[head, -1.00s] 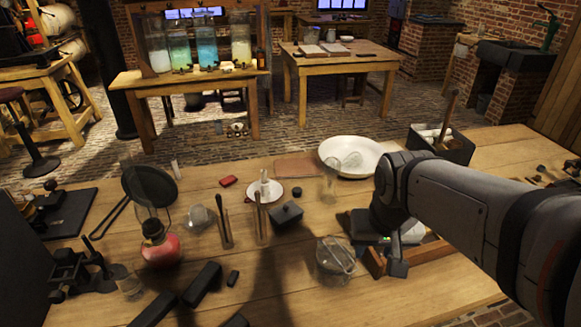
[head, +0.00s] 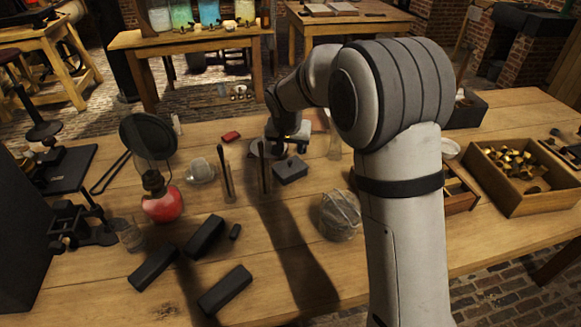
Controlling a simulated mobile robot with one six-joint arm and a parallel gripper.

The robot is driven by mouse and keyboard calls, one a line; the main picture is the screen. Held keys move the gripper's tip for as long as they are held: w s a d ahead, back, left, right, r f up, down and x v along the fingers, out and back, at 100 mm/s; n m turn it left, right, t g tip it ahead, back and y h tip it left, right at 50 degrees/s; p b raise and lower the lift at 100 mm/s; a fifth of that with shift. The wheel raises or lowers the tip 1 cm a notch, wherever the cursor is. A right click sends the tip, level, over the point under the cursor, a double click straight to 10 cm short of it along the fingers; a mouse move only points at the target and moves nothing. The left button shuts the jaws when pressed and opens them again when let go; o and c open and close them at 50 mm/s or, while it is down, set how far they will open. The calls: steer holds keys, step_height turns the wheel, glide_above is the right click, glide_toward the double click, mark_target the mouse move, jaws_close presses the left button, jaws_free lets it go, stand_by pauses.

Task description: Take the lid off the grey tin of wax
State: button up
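The grey tin (head: 290,170) is a small, dark, squarish box on the wooden bench, near the middle of the head view. Its lid appears to be on, with a small knob on top. My gripper (head: 287,146) is just behind and above the tin in the picture, close to its far edge. I cannot tell whether it touches the tin. The fingers are small, dark and partly hidden, so their opening does not show clearly.
Upright tools in glass tubes (head: 264,170) stand just left of the tin. A red oil lamp (head: 162,203), a glass jar with mesh (head: 340,214) and dark blocks (head: 224,290) stand around it. A wooden box of brass parts (head: 525,175) is at right.

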mark_target(290, 161)
steer(key=f, duration=0.3)
steer(key=w+f, duration=0.1)
steer(key=f, duration=0.1)
steer(key=shift+a, duration=0.25)
steer(key=shift+w+f, duration=0.2)
steer(key=shift+f, duration=0.25)
steer(key=shift+c, duration=0.3)
steer(key=shift+r, duration=0.1)
jaws_close()
